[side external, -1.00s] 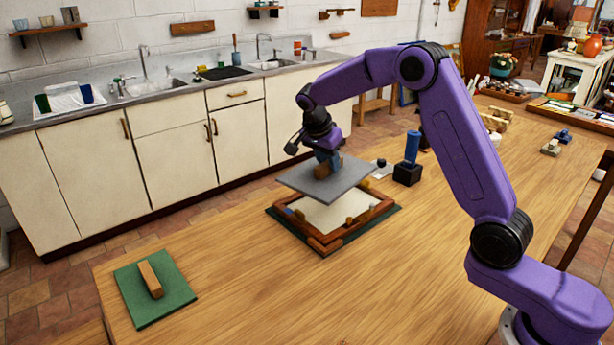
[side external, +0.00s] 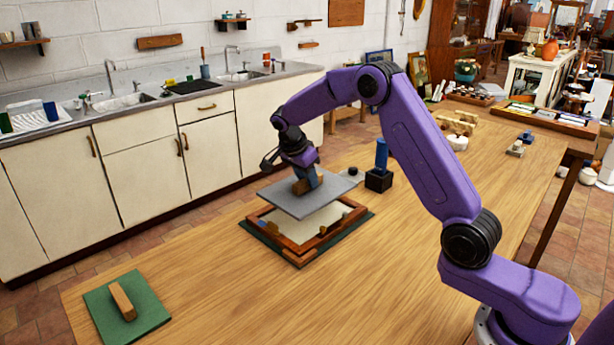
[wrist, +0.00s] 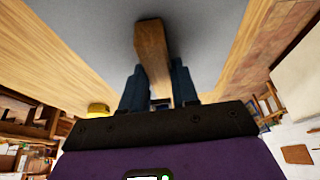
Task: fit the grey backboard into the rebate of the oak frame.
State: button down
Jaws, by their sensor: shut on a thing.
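The grey backboard (side external: 305,197) hangs roughly level a little above the oak frame (side external: 284,250), covering its far left part. A wooden block handle (wrist: 150,45) stands on the board. My gripper (side external: 305,184) is shut on this handle; its blue fingers (wrist: 157,88) sit on either side of it in the wrist view. The frame lies on a dark green mat (side external: 350,229) on the table. A pale panel (side external: 322,222) shows inside the frame, and small wooden pieces stand along its inner edge. The rebate's far side is hidden under the board.
A blue-handled tool in a black block (side external: 379,178) stands right of the frame, near a small pale and dark item (side external: 349,173). A green mat with a wooden block (side external: 123,301) lies at the table's front left. The wooden table (side external: 400,260) is clear around the frame's near side.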

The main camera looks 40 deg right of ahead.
jog(key=shift+f, duration=3.2)
jog(key=shift+f, duration=0.85)
dwell(0.7)
jog(key=c, duration=0.8)
grip_release()
